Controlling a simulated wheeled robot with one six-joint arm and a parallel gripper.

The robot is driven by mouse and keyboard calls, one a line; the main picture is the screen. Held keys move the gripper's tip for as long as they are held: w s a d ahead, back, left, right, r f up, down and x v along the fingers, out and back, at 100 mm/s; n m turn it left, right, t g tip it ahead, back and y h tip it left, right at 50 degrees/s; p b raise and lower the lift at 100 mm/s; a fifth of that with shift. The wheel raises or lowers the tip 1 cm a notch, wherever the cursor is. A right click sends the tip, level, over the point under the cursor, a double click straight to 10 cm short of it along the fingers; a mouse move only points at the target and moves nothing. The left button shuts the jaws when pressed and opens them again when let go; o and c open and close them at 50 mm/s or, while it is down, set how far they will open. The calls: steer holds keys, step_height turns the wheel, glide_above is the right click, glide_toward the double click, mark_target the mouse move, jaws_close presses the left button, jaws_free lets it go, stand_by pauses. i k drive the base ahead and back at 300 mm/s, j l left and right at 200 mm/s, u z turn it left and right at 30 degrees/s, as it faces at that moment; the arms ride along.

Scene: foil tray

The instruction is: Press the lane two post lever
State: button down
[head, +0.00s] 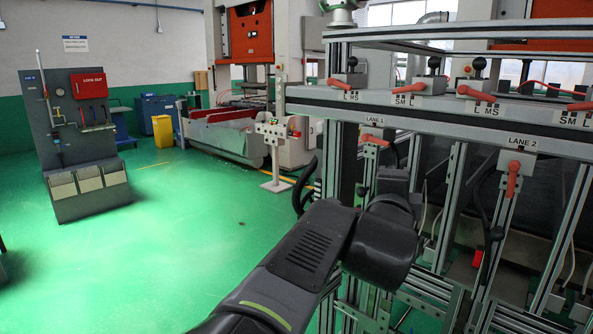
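The lane two post lever (512,180) is a red-orange handle on a grey box, on an upright post just under the "LANE 2" label (522,141). It hangs downward. My arm reaches up from the bottom of the head view, and its dark end with my gripper (393,181) is left of that lever and clearly apart from it in the picture. The fingers cannot be made out, so whether they are open or shut does not show. A similar red lever (374,140) sits under the "LANE 1" label, above my arm's end.
The aluminium frame (440,118) fills the right side, with several red levers and black knobs along its top rail. Black hoses hang near the posts. A red button (478,258) is low on the lane two post. Green floor (190,230) is open at left.

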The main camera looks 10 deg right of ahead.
mark_target(514, 166)
steer(key=i+j+z, duration=0.2)
steer(key=z, duration=0.25)
steer(key=i+j+z, duration=0.15)
steer(key=j+z, duration=0.3)
steer(key=i+j+z, duration=0.15)
steer(key=j+z, duration=0.55)
steer(key=z, duration=0.2)
steer(key=i+j, duration=0.05)
